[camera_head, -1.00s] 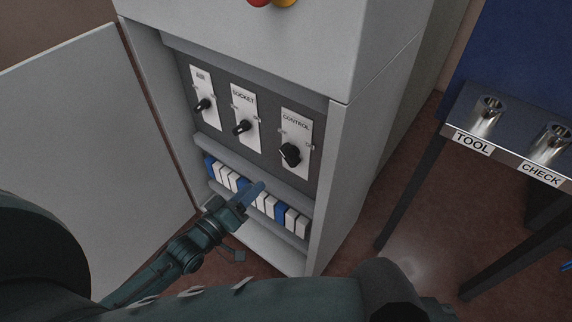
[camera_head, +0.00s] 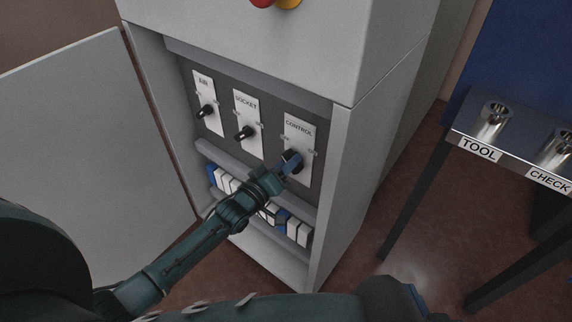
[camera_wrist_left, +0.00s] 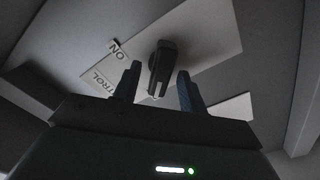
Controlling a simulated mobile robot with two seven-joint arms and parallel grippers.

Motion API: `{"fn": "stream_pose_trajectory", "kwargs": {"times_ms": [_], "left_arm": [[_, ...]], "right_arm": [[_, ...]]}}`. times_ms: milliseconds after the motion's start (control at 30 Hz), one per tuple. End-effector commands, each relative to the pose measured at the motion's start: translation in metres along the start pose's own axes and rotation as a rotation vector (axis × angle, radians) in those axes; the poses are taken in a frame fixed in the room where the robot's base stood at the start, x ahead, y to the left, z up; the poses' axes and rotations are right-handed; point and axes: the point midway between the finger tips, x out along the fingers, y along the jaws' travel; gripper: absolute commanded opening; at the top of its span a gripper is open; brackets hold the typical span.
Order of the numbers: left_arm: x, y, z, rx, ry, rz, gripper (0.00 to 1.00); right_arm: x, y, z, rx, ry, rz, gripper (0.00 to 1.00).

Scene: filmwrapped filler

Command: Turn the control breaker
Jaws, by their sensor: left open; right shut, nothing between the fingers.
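The control breaker is a black rotary knob (camera_head: 289,155) on a white plate labelled CONTROL (camera_head: 299,128), rightmost of three on the dark panel. In the head view my left gripper (camera_head: 293,165) is in front of it and hides part of it. In the left wrist view the open fingers (camera_wrist_left: 158,86) stand on either side of the knob's handle (camera_wrist_left: 162,62), with a visible gap on each side. The plate's ON mark (camera_wrist_left: 118,49) shows there too. My right gripper cannot be made out.
The AIR knob (camera_head: 205,111) and SOCKET knob (camera_head: 245,133) are to the left. A row of blue and white blocks (camera_head: 222,180) lies below. The open cabinet door (camera_head: 85,130) is at left. A stand with TOOL and CHECK labels (camera_head: 480,150) is at right.

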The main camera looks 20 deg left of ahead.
Motion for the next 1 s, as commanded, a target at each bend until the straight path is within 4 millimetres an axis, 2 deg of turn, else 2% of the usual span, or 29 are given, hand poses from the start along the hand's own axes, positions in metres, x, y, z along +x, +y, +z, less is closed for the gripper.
{"fn": "stream_pose_trajectory", "kwargs": {"times_ms": [167,667,1000], "left_arm": [[-0.0002,0.0,0.0003,0.0,-0.001,0.0,0.42],[-0.0006,-0.0002,0.0003,0.0,-0.001,0.0,0.01],[-0.0006,0.0003,0.0,0.036,-0.001,-0.001,0.0]], "right_arm": [[-0.0002,0.0002,-0.0008,-0.003,0.002,-0.001,0.0],[0.0005,0.0,-0.0019,-0.004,0.004,-0.002,0.0],[0.0002,-0.0006,-0.0029,-0.003,0.001,-0.003,0.0]]}}
